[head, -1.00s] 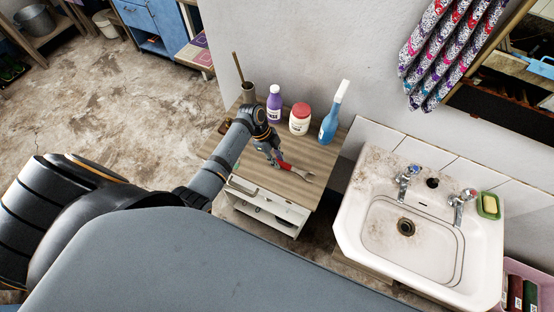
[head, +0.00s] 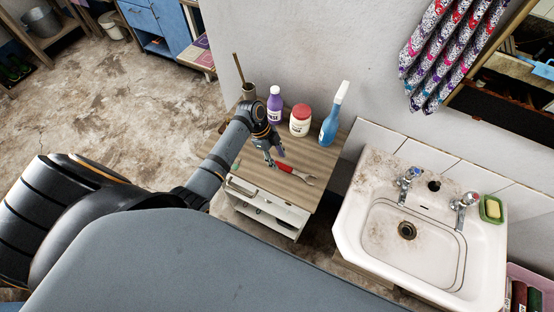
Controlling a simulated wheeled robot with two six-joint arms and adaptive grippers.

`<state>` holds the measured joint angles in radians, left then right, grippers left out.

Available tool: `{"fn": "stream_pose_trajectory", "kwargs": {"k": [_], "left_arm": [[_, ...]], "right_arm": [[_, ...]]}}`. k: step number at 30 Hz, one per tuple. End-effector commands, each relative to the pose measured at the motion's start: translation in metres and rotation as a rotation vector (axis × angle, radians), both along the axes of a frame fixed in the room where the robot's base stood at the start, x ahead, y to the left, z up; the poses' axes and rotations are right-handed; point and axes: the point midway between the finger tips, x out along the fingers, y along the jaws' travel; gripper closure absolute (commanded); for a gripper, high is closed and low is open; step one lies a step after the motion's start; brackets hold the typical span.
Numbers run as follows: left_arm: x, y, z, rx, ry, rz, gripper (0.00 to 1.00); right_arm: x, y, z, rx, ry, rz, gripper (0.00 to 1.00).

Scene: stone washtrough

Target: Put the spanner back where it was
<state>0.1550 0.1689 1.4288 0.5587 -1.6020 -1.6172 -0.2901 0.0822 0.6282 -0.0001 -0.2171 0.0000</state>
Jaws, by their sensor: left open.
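The spanner (head: 297,174), with a red handle and a grey metal head, lies on the wooden top of the small white cabinet (head: 240,172), near its front right edge. Its head points right. My left gripper (head: 275,160) is open above the cabinet top, by the handle end of the spanner. Its fingers are spread and hold nothing. I cannot tell whether a finger still touches the handle. My right gripper is not in view.
Behind the spanner stand a purple bottle (head: 274,106), a white jar with a red lid (head: 300,120) and a blue spray bottle (head: 329,122). A cup (head: 249,91) with a stick is at the back left. A stained sink (head: 380,210) stands to the right.

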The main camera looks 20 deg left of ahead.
Motion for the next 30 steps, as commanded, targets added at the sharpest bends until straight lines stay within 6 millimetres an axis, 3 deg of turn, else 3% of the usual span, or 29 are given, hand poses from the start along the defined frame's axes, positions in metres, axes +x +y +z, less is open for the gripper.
{"fn": "stream_pose_trajectory", "kwargs": {"k": [9, 13, 18, 30], "left_arm": [[0.001, 0.03, 0.067, 0.004, -0.004, -0.003, 0.56], [0.002, 0.037, 0.085, 0.003, -0.004, -0.002, 0.56], [0.001, 0.04, 0.095, 0.0, -0.001, -0.002, 0.56], [0.001, 0.04, 0.095, 0.0, 0.001, -0.001, 0.56]], "right_arm": [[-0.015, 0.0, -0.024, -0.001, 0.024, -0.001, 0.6], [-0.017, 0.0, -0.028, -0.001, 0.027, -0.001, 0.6], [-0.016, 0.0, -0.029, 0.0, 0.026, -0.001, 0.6], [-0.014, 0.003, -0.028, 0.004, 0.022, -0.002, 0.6]]}}
